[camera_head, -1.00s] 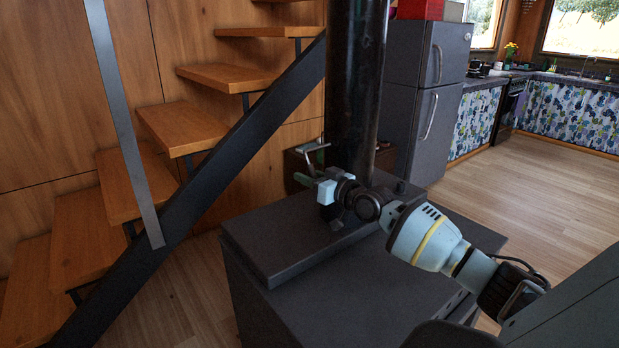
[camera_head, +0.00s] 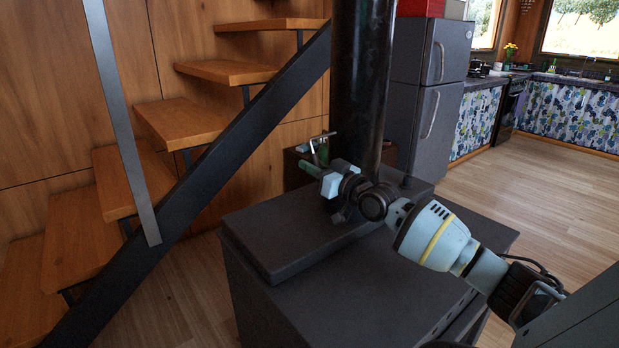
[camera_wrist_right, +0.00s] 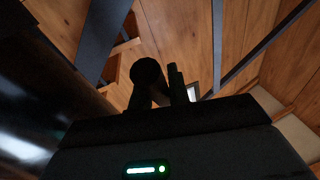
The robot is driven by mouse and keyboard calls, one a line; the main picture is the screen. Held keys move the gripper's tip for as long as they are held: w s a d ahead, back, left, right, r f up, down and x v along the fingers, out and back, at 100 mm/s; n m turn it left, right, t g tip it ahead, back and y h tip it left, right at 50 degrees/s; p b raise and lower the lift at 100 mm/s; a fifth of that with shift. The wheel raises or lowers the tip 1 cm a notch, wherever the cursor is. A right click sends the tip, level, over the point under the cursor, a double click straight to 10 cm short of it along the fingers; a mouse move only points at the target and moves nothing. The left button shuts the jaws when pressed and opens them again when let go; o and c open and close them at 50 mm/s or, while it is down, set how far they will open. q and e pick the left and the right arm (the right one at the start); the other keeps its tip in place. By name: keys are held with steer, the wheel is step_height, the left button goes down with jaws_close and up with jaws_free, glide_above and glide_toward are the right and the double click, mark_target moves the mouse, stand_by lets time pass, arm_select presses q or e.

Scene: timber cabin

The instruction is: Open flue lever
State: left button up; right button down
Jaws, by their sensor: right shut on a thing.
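The black flue pipe (camera_head: 360,85) rises from the dark stove (camera_head: 290,245) in the head view. My right gripper (camera_head: 326,181) is at the pipe's lower left, just above the stove top. It is shut on a thin greenish rod (camera_head: 309,168), which appears to be the flue lever's handle and sticks out to the left. The rest of the lever is hidden by the gripper. In the dim right wrist view, dark rounded shapes (camera_wrist_right: 148,75) stand at centre; I cannot tell which are fingers. My left gripper is not in view.
A bent metal bar (camera_head: 322,137) shows behind the gripper, near a low brown box (camera_head: 293,168). Wooden stairs with a dark stringer (camera_head: 200,185) stand on the left. A grey fridge (camera_head: 428,90) stands behind; the floor at right is clear.

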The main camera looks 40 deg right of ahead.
steer(key=w+t+b, duration=0.1)
steer(key=t+b, duration=0.1)
steer(key=b, duration=0.2)
steer(key=w+n+t+b, duration=0.1)
steer(key=b, duration=0.3)
steer(key=w+t+y+b, duration=0.1)
steer(key=t+b, duration=0.1)
steer(key=b, duration=0.2)
steer(key=shift+d+t, duration=0.15)
steer(key=shift+t, duration=0.15)
steer(key=c, duration=1.3)
jaws_free()
steer(key=shift+w, duration=0.1)
steer(key=shift+f, duration=0.1)
